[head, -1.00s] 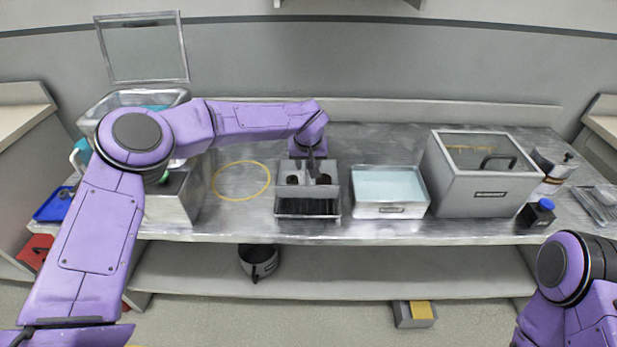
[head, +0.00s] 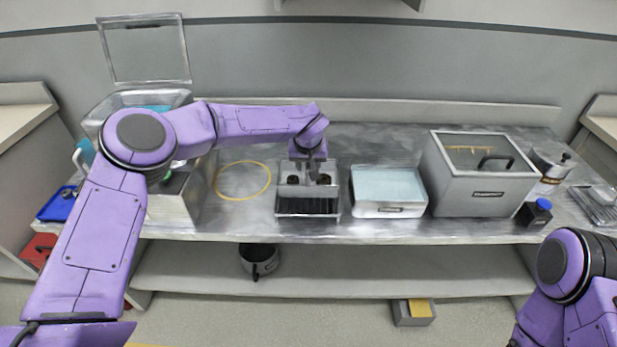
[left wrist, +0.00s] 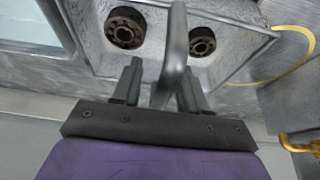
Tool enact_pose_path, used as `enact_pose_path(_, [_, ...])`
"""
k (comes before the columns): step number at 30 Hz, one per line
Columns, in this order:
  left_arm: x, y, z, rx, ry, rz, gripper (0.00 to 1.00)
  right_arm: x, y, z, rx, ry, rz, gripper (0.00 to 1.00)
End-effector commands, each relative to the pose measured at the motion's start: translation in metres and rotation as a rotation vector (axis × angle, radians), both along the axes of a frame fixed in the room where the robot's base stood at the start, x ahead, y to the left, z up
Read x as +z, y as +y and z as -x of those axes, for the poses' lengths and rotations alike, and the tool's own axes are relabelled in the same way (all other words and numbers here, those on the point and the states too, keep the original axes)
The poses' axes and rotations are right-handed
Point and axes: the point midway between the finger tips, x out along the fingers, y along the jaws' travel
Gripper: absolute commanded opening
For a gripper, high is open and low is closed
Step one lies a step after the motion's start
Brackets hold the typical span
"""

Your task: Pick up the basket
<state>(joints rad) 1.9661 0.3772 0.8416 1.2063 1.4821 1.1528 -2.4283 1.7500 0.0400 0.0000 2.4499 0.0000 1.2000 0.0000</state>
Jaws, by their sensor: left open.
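The basket (head: 308,207) is a grey metal box on the metal bench, with a dark lower front. Two dark round parts with holes sit in it, a left one (head: 292,179) and a right one (head: 324,179). In the left wrist view they show on both sides of the grey handle (left wrist: 176,45). My left gripper (head: 309,163) is over the basket, pointing down. In the left wrist view its fingers (left wrist: 160,82) are apart, with the handle between them. I cannot tell if either finger touches it. Only part of my right arm shows; its gripper is out of view.
A yellow ring outline (head: 243,181) lies left of the basket. A tray of pale blue liquid (head: 388,211) stands close on its right, then a grey lidded box (head: 487,191) and a blue-capped bottle (head: 535,213). A dark pot (head: 259,262) is on the lower shelf.

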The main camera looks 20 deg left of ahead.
Motion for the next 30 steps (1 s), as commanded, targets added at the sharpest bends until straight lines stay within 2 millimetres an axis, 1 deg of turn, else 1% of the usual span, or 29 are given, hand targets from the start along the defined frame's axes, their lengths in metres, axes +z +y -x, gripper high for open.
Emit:
enact_pose_path(8, [-0.0004,0.0,-0.0001,0.001,0.0,0.0,0.43,0.001,0.0,0.0,0.0,0.0,0.0,0.43])
enact_pose_path(9, [-0.0004,0.0,-0.0001,0.001,0.0,0.0,0.4,0.001,0.0,0.0001,0.0,0.0,0.0,0.43])
enact_pose_path(11, [-0.0004,0.0,-0.0001,0.001,0.0,0.0,0.2,0.001,0.0,0.0,0.0,0.0,0.0,0.43])
enact_pose_path(12, [-0.0004,0.0,-0.0001,0.001,0.0,0.0,0.07,0.001,0.0,0.0001,0.0,0.0,0.0,0.43])
enact_pose_path(13, [-0.0004,0.0,-0.0001,0.001,0.0,0.0,0.0,0.001,0.0,0.0,0.0,0.0,0.0,0.43])
enact_pose_path(30, [-0.0003,-0.0001,0.0,0.001,0.0,0.0,0.0,0.0011,0.0,0.0,0.0,0.0,0.0,0.43])
